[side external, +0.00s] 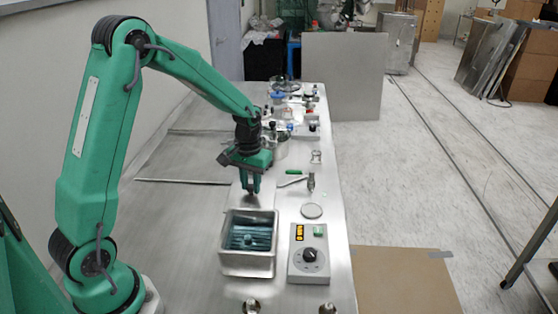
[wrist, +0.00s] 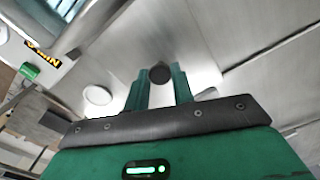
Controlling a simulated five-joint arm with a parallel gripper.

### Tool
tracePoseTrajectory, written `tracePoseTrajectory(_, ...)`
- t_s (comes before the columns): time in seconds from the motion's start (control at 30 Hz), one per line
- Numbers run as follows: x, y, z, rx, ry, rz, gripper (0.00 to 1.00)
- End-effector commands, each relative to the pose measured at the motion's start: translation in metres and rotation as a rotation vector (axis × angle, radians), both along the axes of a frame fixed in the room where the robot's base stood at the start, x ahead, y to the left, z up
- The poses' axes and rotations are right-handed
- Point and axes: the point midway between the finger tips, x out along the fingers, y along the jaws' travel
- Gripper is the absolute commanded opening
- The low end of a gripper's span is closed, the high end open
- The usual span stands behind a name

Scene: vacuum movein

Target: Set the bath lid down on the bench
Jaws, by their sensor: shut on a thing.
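The bath (side external: 273,262) is an open metal box with a bluish inside, near the front of the bench (side external: 190,235). Just behind it is the bath lid (side external: 264,203), a pale flat plate. My gripper (side external: 251,193) points down over the lid, behind the bath. In the wrist view, my gripper's green fingers (wrist: 160,82) are shut on the lid's dark round knob (wrist: 160,72). The bright lid also shows around the fingers in the wrist view (wrist: 205,76). I cannot tell whether the lid touches the bench. Its underside is hidden.
A control box (side external: 309,268) with a dial stands right of the bath. A pale round disc (side external: 312,211) lies behind it. A green-handled tool (side external: 295,174) lies to the right of my gripper. Several jars and bottles stand farther back.

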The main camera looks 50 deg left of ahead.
Motion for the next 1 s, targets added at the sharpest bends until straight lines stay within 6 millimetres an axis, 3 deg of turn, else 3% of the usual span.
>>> tracePoseTrajectory(0.33,0.000,0.000,-0.011,0.000,0.001,0.000,0.00)
tracePoseTrajectory(0.67,0.000,0.000,-0.042,0.000,0.000,0.000,0.00)
tracePoseTrajectory(1.0,0.000,0.000,-0.044,0.000,-0.001,0.000,0.00)
